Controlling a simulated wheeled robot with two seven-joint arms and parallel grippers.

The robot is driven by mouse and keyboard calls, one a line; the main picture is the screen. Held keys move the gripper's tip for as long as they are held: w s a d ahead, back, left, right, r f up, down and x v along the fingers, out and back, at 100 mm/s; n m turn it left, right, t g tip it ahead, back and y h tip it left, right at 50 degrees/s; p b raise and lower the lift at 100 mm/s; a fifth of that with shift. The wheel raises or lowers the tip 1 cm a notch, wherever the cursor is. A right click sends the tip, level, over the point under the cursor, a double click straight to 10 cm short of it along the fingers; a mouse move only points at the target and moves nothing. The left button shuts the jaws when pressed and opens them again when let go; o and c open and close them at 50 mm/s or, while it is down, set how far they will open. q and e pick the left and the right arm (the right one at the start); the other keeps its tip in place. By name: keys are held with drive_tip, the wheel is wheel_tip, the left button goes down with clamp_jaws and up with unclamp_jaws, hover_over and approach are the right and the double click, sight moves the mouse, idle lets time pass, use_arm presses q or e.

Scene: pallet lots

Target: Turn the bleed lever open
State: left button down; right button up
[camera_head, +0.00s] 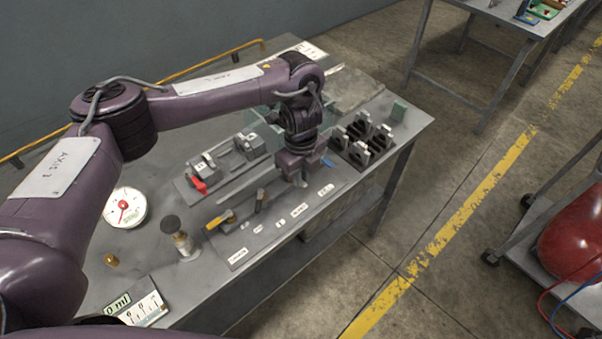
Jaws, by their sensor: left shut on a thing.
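My left gripper (299,177) points down at the far right part of a grey labelled panel (245,239) on the bench. It is shut on what looks like the bleed lever; its jaws hide most of that lever, and its angle cannot be told. Nearer on the same panel are a yellow-and-dark lever (221,219) and an upright dark handle (261,200). The small labels along the panel are too small to read surely. My right gripper is not in view.
A vise-like block with a red handle (198,186) lies behind the panel. A round dial (125,208), a dark-topped small post (178,236) and a counter card (144,305) stand left. Several dark clamp blocks (363,139) stand right of the gripper.

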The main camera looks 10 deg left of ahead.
use_arm(q)
drive_tip(key=c, duration=1.6)
unclamp_jaws()
drive_tip(key=shift+w+r, duration=0.15)
drive_tip(key=shift+o, duration=0.7)
wheel_tip(320, 180, up, 8)
drive_tip(key=shift+f, duration=0.2)
